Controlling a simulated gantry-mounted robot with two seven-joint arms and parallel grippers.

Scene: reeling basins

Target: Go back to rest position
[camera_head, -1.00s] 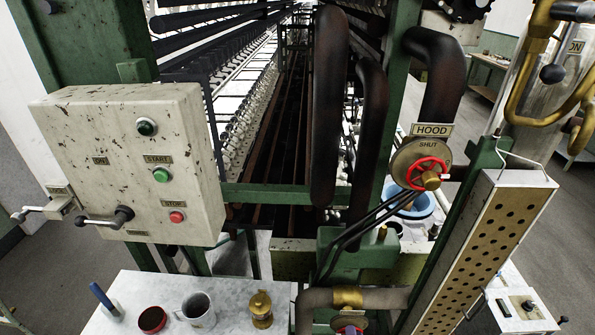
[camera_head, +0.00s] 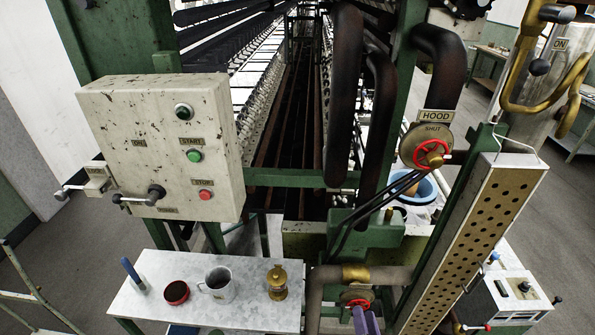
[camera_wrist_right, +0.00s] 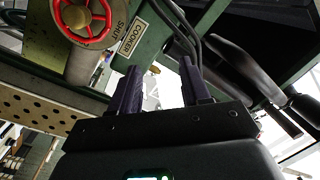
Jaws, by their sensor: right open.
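My right gripper (camera_head: 366,320) shows at the bottom edge of the head view as purple fingers, just below the lower red valve wheel (camera_head: 358,304). The right wrist view shows its two dark purple fingers (camera_wrist_right: 162,88) apart, with nothing between them. A red wheel (camera_wrist_right: 86,18) beside a COOKER label (camera_wrist_right: 131,38) is at the upper left of that view, apart from the fingers. My left gripper is in neither view.
A control box (camera_head: 160,150) with levers and buttons stands at left. Below it, a marble-topped table (camera_head: 135,300) holds a mug (camera_head: 217,284), a red tin (camera_head: 176,292) and a brass lamp (camera_head: 277,282). A HOOD valve wheel (camera_head: 431,153) and perforated panel (camera_head: 480,235) stand at right.

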